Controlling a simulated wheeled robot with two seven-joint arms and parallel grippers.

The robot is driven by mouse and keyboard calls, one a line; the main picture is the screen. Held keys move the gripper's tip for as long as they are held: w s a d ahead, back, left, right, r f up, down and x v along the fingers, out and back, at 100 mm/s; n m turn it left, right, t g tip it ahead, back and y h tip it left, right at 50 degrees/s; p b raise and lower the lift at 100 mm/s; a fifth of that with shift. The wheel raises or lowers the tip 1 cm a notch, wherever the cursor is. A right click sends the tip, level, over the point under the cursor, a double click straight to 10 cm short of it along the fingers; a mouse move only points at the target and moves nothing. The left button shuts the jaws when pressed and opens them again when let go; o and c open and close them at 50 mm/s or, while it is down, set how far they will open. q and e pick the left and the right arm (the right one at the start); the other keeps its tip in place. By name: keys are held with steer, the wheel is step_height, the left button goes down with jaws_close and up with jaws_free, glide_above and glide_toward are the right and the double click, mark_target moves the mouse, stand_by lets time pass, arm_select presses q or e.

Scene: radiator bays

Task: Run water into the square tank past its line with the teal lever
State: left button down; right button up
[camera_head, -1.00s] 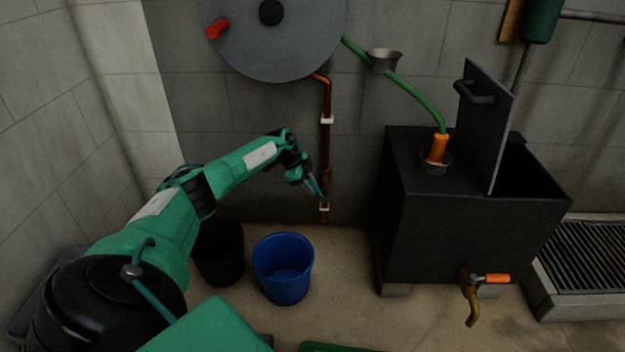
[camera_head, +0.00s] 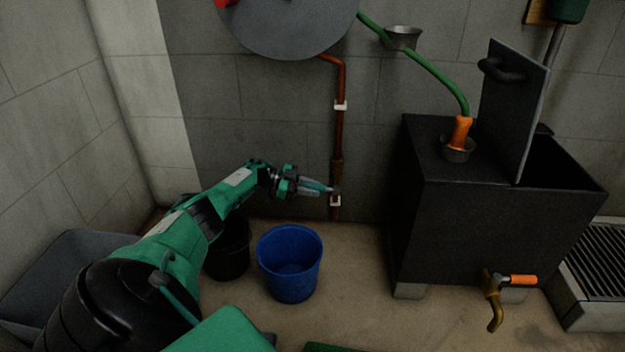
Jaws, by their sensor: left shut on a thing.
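The dark square tank (camera_head: 470,225) stands at right with its lid (camera_head: 513,110) raised. No water or line shows inside it. A green hose (camera_head: 430,68) runs to an orange nozzle (camera_head: 460,132) in a cup on the tank's top. The teal lever (camera_head: 319,187) sits low on the copper pipe (camera_head: 341,130) on the back wall and points left, nearly level. My left gripper (camera_head: 303,185) is shut on its outer end; the fingers partly hide it. My right gripper is not in view.
A blue bucket (camera_head: 290,262) stands on the floor below my left gripper, with a black bucket (camera_head: 229,250) partly behind my arm. The tank has a brass tap with an orange handle (camera_head: 518,280). A floor grate (camera_head: 597,262) lies at right. A grey disc (camera_head: 285,25) hangs above.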

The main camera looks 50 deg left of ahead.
arm_select(q)
steer(key=shift+f+t+h+b, duration=0.4)
steer(key=shift+f+b, duration=0.05)
steer(key=shift+b, duration=0.35)
steer(key=c, duration=1.2)
jaws_free()
steer(key=shift+a, duration=0.1)
